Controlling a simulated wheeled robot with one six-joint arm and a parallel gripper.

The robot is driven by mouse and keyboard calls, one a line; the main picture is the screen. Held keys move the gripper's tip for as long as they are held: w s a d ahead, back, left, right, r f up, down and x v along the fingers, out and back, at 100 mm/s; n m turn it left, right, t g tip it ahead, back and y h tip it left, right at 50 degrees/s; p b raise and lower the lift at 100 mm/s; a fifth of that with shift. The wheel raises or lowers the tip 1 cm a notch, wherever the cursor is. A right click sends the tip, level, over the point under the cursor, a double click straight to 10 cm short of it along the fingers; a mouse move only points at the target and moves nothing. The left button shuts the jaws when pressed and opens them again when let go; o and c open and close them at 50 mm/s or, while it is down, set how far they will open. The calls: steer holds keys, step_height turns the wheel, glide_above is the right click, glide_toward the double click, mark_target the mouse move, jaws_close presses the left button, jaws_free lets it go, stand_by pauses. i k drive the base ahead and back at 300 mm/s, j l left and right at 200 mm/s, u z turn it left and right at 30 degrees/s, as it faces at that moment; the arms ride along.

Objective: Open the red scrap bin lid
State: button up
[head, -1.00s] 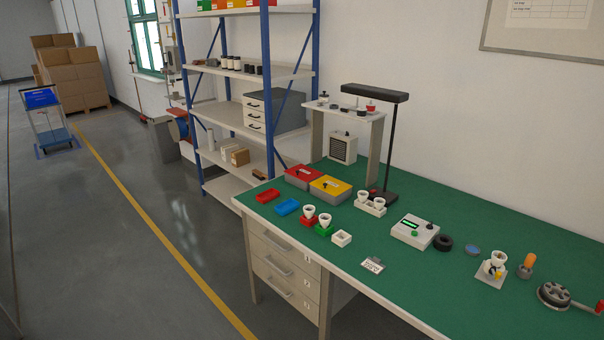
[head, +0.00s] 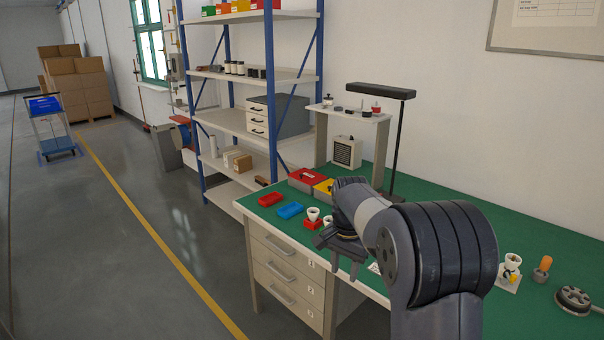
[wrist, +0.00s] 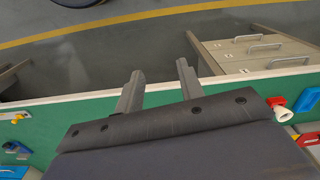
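The red scrap bin (head: 303,183) is a low grey box with a red lid and a dark handle on top. It stands at the far left of the green bench in the head view, and its lid looks closed. A similar bin with a yellow lid (head: 322,187) stands against its right side, partly hidden by my arm. My gripper (head: 338,255) is over the bench's front edge, nearer the camera than the red bin and apart from it. In the wrist view my gripper (wrist: 160,85) has its two fingers spread with nothing between them.
A red tray (head: 270,199) and a blue tray (head: 290,211) lie in front of the bins. A white cup (head: 313,214) stands near my gripper. A black lamp (head: 400,140) and a small raised shelf (head: 350,113) stand behind. Floor left of the bench is clear.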

mark_target(307, 176)
steer(key=i+j+z, duration=0.2)
steer(key=i+j, duration=0.2)
steer(key=i, duration=0.15)
steer(key=i+j+z, duration=0.15)
steer(key=i+j, duration=0.3)
steer(key=i+j+z, duration=0.2)
steer(key=i+j, duration=0.35)
steer(key=i+j+z, duration=0.2)
steer(key=i+j, duration=0.35)
steer(key=i+j+z, duration=0.15)
steer(key=i+j, duration=0.25)
steer(key=j, duration=0.35)
